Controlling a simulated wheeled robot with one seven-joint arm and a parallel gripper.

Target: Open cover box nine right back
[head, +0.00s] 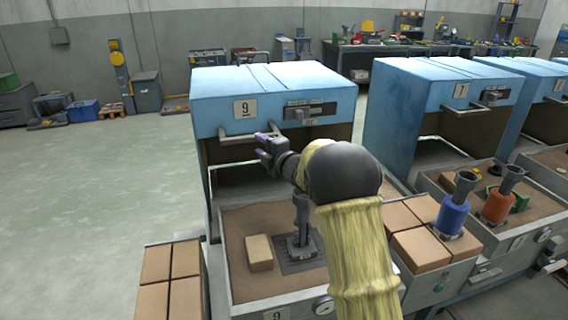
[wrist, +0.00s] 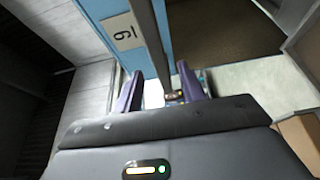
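The blue cover (head: 275,88) of box nine carries a "9" plate (head: 245,108), which also shows in the wrist view (wrist: 124,35). It stands like a hood above the sand-filled box (head: 232,222), with a gap below its front panel. A grey handle bar (head: 236,136) runs along the panel's lower edge. My gripper (head: 262,142) is at the right part of this bar. In the wrist view, my purple fingers (wrist: 160,78) are apart, with the bar (wrist: 151,45) running between them; I cannot tell whether they touch it.
A grey latch fitting (head: 300,112) sits on the panel right of the plate. Inside the box are a tan block (head: 259,252) and a grey stand (head: 301,243). More blue-covered boxes (head: 440,90) stand close on the right. Tan blocks (head: 171,275) fill a tray at left; the floor (head: 90,205) beyond is clear.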

